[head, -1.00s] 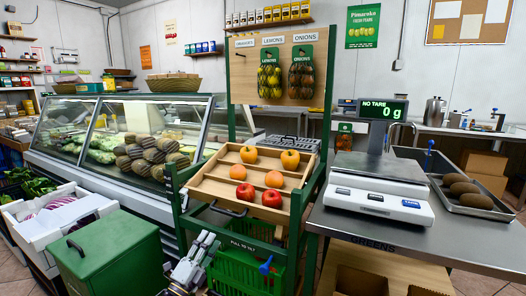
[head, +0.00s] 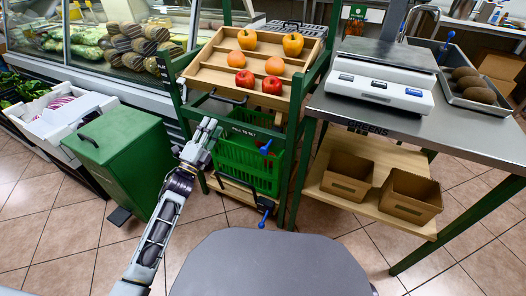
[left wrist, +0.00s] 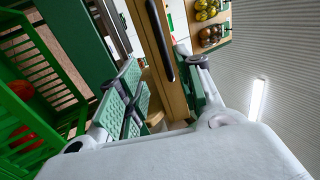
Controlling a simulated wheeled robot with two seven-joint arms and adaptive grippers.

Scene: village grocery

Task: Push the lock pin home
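A blue-knobbed pin (head: 265,147) sticks out at the right front of the green display stand (head: 292,172), below the tilted wooden tray (head: 213,67). A second blue knob (head: 264,214) shows lower, near the stand's foot. I cannot tell which is the lock pin or how deep either sits. My left gripper (head: 208,131) is below the tray's front left corner, left of both knobs and apart from them. In the left wrist view its fingers (left wrist: 165,93) are spread and empty, with the tray's front board and black handle (left wrist: 160,40) beyond. My right gripper is not in view.
A green basket (head: 240,168) sits in the stand under the tray, which holds several fruits. A green bin (head: 118,160) stands left. A steel table (head: 450,125) with a scale (head: 380,90) and lower shelf boxes stands right. Floor in front is tiled.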

